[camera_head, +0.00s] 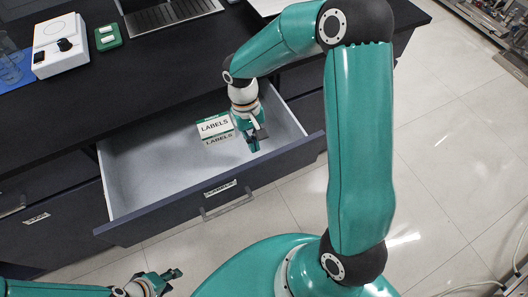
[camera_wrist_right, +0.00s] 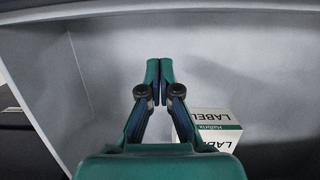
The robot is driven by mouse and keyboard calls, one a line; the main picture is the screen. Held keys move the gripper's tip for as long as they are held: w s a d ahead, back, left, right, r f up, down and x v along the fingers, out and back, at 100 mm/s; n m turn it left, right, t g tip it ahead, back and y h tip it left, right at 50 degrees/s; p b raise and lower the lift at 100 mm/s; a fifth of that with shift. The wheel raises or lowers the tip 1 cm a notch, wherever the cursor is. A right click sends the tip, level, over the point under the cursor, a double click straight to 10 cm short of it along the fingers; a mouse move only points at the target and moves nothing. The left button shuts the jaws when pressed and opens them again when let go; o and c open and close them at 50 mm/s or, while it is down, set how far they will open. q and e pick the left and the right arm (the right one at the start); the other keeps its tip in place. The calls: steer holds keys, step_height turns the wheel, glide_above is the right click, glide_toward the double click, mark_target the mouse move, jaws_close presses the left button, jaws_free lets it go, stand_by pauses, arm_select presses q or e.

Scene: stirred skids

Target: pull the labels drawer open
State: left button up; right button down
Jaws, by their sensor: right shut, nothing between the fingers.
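The labels drawer (camera_head: 150,215) stands pulled out from under the dark counter, its pale grey inside showing. Its front carries a label plate and a bar handle (camera_head: 228,204). A white and green box marked LABELS (camera_head: 215,127) lies inside near the back; it also shows in the right wrist view (camera_wrist_right: 210,127). My right gripper (camera_head: 254,143) is over the drawer's inside, right of the box and away from the handle. In the right wrist view its fingers (camera_wrist_right: 160,75) are together and empty. My left gripper (camera_head: 172,280) is low at the left, in front of the drawer, fingers apart and empty.
The counter (camera_head: 150,80) holds a white device with a black knob (camera_head: 60,46), a green box (camera_head: 108,37) and a dark flat tray-like thing (camera_head: 170,14). Another labelled drawer front (camera_head: 45,235) is at the left. Pale tiled floor (camera_head: 455,140) is free at the right.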

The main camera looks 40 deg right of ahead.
mark_target(261, 158)
steer(key=s, duration=0.2)
steer(key=s+a, duration=0.1)
steer(key=s, duration=0.1)
steer(key=shift+f+p, duration=0.4)
arm_select(q)
steer(key=shift+r, duration=0.4)
arm_select(e)
steer(key=shift+s+a, duration=0.1)
